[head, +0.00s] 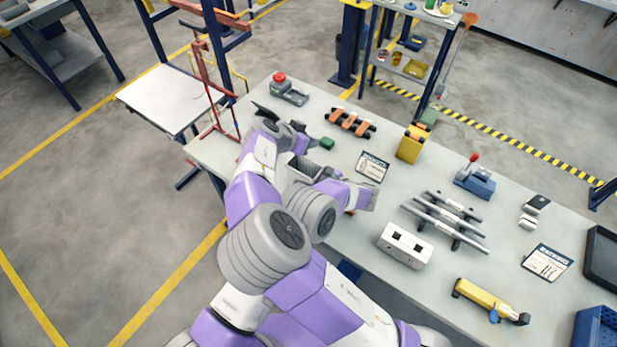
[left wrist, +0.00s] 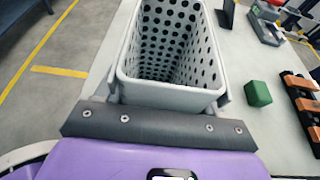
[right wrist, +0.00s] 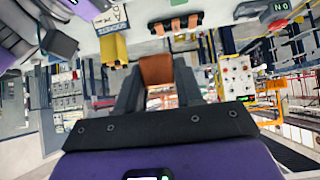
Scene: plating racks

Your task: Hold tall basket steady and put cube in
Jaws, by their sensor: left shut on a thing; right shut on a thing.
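The tall grey basket (left wrist: 172,93), with perforated walls and an open top, stands in front of my left wrist. My left gripper (left wrist: 168,100) is shut on it, one finger on each side below the rim. The visible inside looks empty; the bottom is hard to make out. In the head view my arms hide most of the basket. My right gripper (right wrist: 157,85) is shut on a brown-orange cube (right wrist: 156,69). In the head view only a sliver of this cube (head: 350,212) shows under the right hand. A green cube (head: 327,143) lies on the table, also in the left wrist view (left wrist: 258,93).
The grey table (head: 320,100) holds a rack with orange pieces (head: 349,123), a yellow block (head: 411,144), a printed card (head: 372,167), a rack of grey bars (head: 445,220) and a white box (head: 404,246). A red-button device (head: 288,90) stands at the far end.

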